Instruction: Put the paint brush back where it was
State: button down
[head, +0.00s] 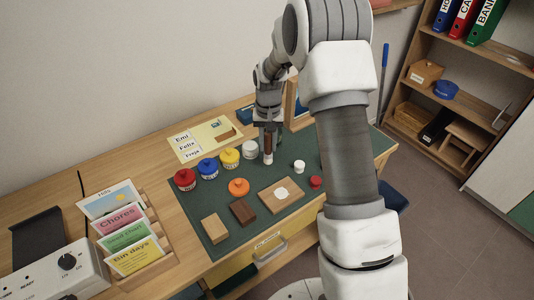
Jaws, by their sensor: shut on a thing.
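My gripper (268,130) is above the far part of the green mat (212,233) on the desk, pointing down. It is shut on a thin upright thing with a brown upper part and a pale lower end, which looks like the paint brush (268,147). Its lower end is close to the mat; I cannot tell whether it touches. A white pot (249,150) stands just to its left. A yellow pot (229,157), a blue pot (208,167) and a red pot (185,179) continue that row leftward.
An orange pot (238,187), wooden blocks (243,211), a board with a white patch (270,196), a small white item (299,167) and a small red item (316,182) sit on the mat. A card rack (160,232) stands left. My arm hides the mat's right part.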

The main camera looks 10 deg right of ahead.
aim_at(267, 153)
jog(key=shift+w+a+f, duration=0.15)
jog(key=shift+f, duration=1.95)
jog(key=shift+f+b, duration=0.2)
jog(key=shift+b, duration=0.15)
jog(key=c, duration=0.7)
grip_release()
jog(key=shift+o, duration=0.2)
jog(key=shift+r, duration=0.1)
